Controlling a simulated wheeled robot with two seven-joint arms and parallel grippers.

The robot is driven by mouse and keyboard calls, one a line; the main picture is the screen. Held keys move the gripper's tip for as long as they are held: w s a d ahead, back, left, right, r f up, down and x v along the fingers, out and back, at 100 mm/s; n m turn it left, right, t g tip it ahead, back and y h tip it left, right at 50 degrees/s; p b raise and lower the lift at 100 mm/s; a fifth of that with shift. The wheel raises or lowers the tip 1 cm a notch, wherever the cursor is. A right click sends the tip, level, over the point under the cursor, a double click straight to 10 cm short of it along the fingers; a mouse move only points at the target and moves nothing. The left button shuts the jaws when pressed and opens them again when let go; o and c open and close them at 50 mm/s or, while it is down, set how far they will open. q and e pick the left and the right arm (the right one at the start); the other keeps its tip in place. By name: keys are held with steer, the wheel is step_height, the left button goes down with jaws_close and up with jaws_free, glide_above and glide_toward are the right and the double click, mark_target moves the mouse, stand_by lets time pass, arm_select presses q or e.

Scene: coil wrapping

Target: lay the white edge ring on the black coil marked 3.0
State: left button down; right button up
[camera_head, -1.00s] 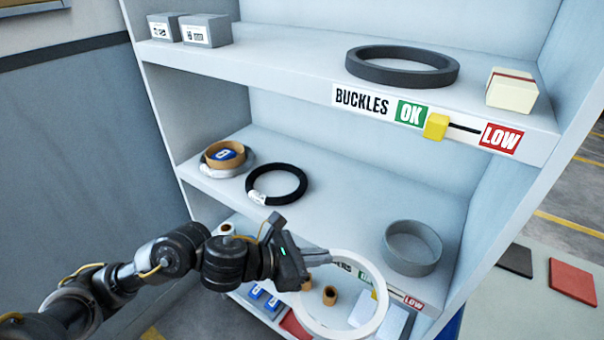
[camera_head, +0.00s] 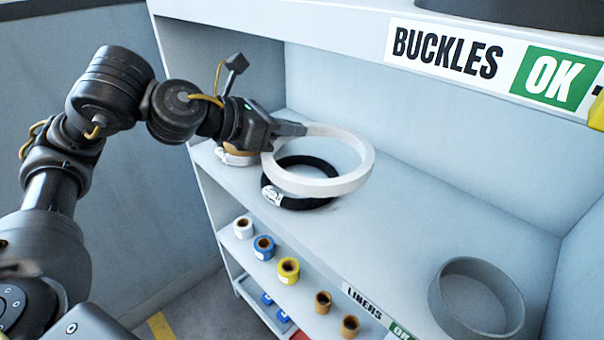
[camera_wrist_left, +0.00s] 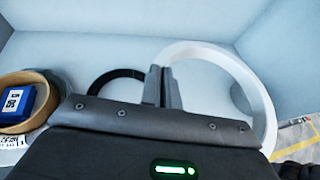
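The white edge ring (camera_head: 325,188) is held by its left side in my left gripper (camera_head: 297,129), which is shut on it. The ring hangs in the air above the middle shelf, roughly flat. The black coil (camera_head: 308,204) lies on that shelf below the ring and is partly covered by it in the head view. Its white tag (camera_head: 272,195) is too small to read. In the left wrist view the ring (camera_wrist_left: 264,100) reaches right from the fingertips (camera_wrist_left: 161,86), and part of the black coil (camera_wrist_left: 112,74) shows to their left. My right gripper is not in view.
A tan coil (camera_head: 236,149) lies behind my left gripper; in the left wrist view a blue box (camera_wrist_left: 17,102) sits in it. A grey ring (camera_head: 450,300) stands at the shelf's right. The upper shelf edge with the BUCKLES sign (camera_head: 447,52) overhangs. Several small rolls (camera_head: 288,270) stand below.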

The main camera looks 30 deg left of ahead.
arm_select(q)
steer(key=b, duration=0.1)
glide_above(283, 160)
steer(key=f, duration=0.9)
steer(key=shift+s+d, duration=0.25)
steer(key=shift+s, duration=0.05)
steer(key=f, duration=0.3)
steer(key=shift+w+a+f, duration=0.2)
steer(key=shift+w+a, duration=0.05)
steer(key=shift+w, duration=0.05)
steer(key=shift+f, duration=0.4)
arm_select(e)
steer(key=shift+w+a+f, duration=0.1)
steer(key=shift+w+f, duration=0.1)
steer(key=shift+f, duration=0.4)
